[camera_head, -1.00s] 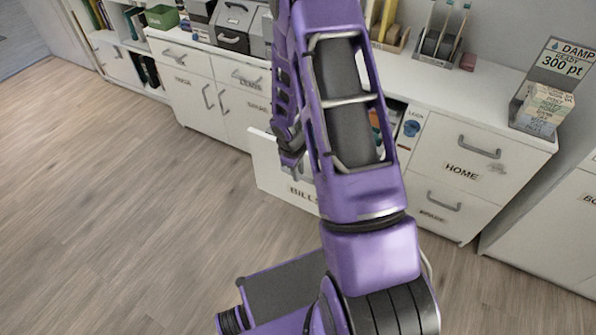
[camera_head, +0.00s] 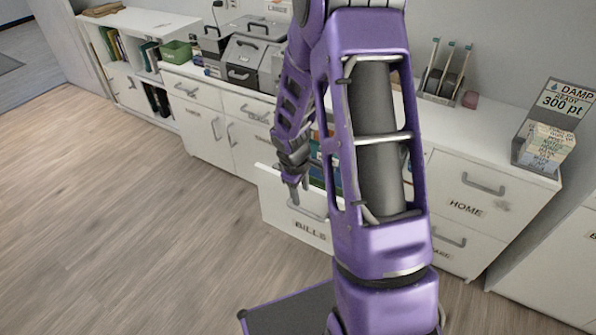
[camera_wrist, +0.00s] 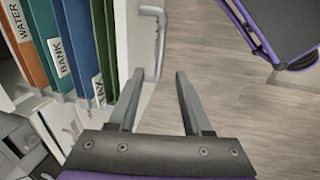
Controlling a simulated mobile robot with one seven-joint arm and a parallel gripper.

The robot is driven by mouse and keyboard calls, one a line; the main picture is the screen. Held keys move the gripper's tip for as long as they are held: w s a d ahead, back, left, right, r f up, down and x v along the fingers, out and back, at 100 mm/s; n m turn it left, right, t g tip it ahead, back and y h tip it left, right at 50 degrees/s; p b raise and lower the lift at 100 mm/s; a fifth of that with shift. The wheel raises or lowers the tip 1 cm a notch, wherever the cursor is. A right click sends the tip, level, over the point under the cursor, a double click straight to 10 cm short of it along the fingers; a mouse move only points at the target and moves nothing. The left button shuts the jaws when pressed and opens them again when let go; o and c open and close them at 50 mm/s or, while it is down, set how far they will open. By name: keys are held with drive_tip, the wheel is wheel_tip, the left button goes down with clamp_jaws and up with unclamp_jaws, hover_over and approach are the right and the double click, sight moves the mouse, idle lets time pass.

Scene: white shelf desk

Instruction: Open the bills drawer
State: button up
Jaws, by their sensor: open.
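The bills drawer (camera_head: 275,210), a white drawer labelled BILLS, stands pulled out from the cabinet. Its metal handle (camera_head: 308,208) is on the front and also shows at the top of the wrist view (camera_wrist: 158,38). Colored files stand in the drawer (camera_wrist: 88,45), with labels including WATER and BANK. My gripper (camera_head: 293,195) is by the top of the drawer front. In the wrist view my gripper (camera_wrist: 158,76) is open and empty, its two fingers spread just short of the handle. My purple arm hides part of the drawer's right side in the head view.
A drawer labelled HOME (camera_head: 465,190) is shut to the right. Shut cabinets (camera_head: 205,125) stand to the left. The floor (camera_head: 130,230) in front is clear.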

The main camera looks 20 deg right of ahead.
wheel_tip(320, 180, up, 8)
drive_tip(key=s+a+p, duration=0.1)
drive_tip(key=shift+f, duration=0.15)
drive_tip(key=shift+a, duration=0.1)
